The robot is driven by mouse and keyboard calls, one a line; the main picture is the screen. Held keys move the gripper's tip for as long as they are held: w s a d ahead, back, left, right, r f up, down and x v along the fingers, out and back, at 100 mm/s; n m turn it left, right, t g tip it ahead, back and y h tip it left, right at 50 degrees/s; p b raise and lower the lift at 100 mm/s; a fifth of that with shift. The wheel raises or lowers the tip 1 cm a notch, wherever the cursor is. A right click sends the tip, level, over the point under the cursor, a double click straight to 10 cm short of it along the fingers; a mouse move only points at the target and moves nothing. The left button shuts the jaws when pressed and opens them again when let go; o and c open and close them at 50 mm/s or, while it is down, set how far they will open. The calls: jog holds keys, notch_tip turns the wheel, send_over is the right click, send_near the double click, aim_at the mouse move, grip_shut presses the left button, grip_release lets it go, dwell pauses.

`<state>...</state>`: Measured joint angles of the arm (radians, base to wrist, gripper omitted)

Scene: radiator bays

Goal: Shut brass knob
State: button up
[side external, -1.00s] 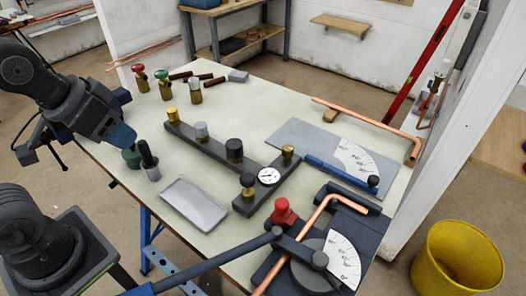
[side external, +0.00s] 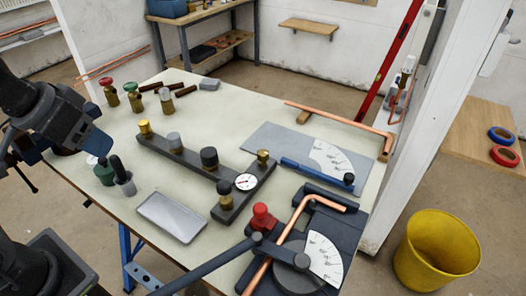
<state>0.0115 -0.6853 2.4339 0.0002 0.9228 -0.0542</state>
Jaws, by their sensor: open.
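The brass knob (side external: 145,128) is the bright yellow knob on the far left end of a dark manifold bar (side external: 187,155) on the bench. It stands upright on the bar. My gripper (side external: 65,152) is at the left edge of the side external view, over the bench's left edge. It is open and empty, left of the brass knob and apart from it. A grey knob (side external: 174,140) and a black knob (side external: 209,157) follow along the same bar. How far the brass knob is turned cannot be told.
Valves with red and green tops (side external: 132,100) stand behind the bar. A green-bodied fitting (side external: 104,172) stands between my gripper and a grey tray (side external: 170,217). A round gauge (side external: 246,182) and a pipe bender (side external: 290,255) are to the right. A yellow bucket (side external: 437,250) stands on the floor.

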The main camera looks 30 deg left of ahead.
jog(key=w+d+r+n+g, duration=0.1)
jog(key=w+d+r+n, duration=0.2)
jog(key=w, duration=0.6)
jog(key=n+g, duration=0.4)
jog(key=n, duration=0.4)
send_over(263, 152)
notch_tip(263, 152, down, 10)
notch_tip(263, 152, down, 13)
jog(key=shift+f, duration=0.1)
jog(key=c, duration=0.9)
